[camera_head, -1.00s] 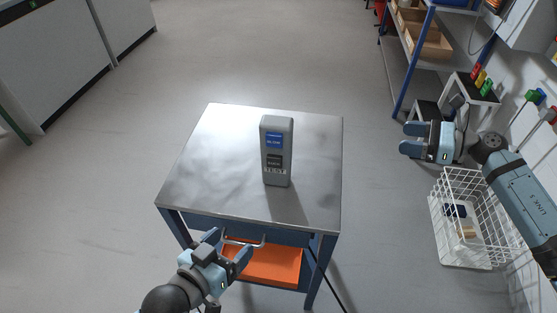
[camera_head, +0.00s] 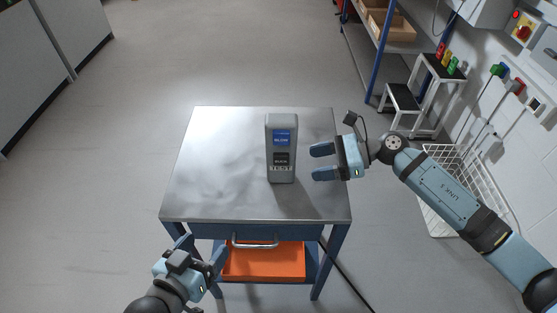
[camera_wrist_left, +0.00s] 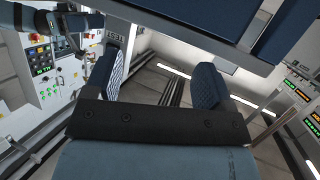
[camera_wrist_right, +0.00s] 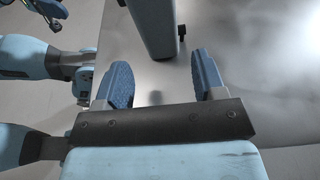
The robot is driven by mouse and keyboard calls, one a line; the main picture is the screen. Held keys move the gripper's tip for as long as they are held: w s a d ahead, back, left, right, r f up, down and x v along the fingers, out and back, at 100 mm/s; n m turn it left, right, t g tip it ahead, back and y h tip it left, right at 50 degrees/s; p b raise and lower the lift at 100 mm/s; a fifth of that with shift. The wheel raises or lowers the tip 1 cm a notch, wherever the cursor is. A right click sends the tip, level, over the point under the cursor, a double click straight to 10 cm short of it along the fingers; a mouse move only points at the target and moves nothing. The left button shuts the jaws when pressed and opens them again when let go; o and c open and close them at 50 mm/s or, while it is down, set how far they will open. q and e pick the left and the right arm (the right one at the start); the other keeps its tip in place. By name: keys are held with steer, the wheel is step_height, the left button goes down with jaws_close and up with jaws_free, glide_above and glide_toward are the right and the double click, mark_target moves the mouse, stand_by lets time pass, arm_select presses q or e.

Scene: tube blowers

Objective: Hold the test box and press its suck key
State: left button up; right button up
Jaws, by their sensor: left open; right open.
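The grey test box (camera_head: 281,120) stands upright on the metal table top (camera_head: 220,165). Its front has a blue key marked BLOW (camera_head: 282,137), a dark key marked SUCK (camera_head: 281,158) and the word TEST below. My right gripper (camera_head: 323,161) is open and empty just right of the box, its fingers pointing at it with a gap between. In the right wrist view, the grey box (camera_wrist_right: 155,25) shows beyond the open fingers (camera_wrist_right: 163,78). My left gripper (camera_head: 206,254) is open and empty by the table's front left edge, apart from the box.
The table has a front handle (camera_head: 255,244) and an orange tray (camera_head: 265,262) below. A white wire basket (camera_head: 435,215) stands on the floor at right, partly behind my right arm. A step stool (camera_head: 405,100) and shelf stand behind. The table's left half is clear.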

mark_target(286, 168)
steer(key=x, duration=0.5)
steer(key=shift+a, duration=0.1)
steer(key=shift+b+x, duration=0.4)
steer(key=shift+x, duration=0.6)
steer(key=shift+a+f, duration=0.15)
steer(key=shift+a, duration=0.4)
steer(key=c, duration=0.6)
steer(key=shift+o, duration=0.9)
steer(key=c, duration=0.5)
arm_select(q)
steer(key=shift+w+d+r+t+h, duration=0.1)
steer(key=shift+d+r+t+h, duration=0.2)
steer(key=shift+r, duration=0.2)
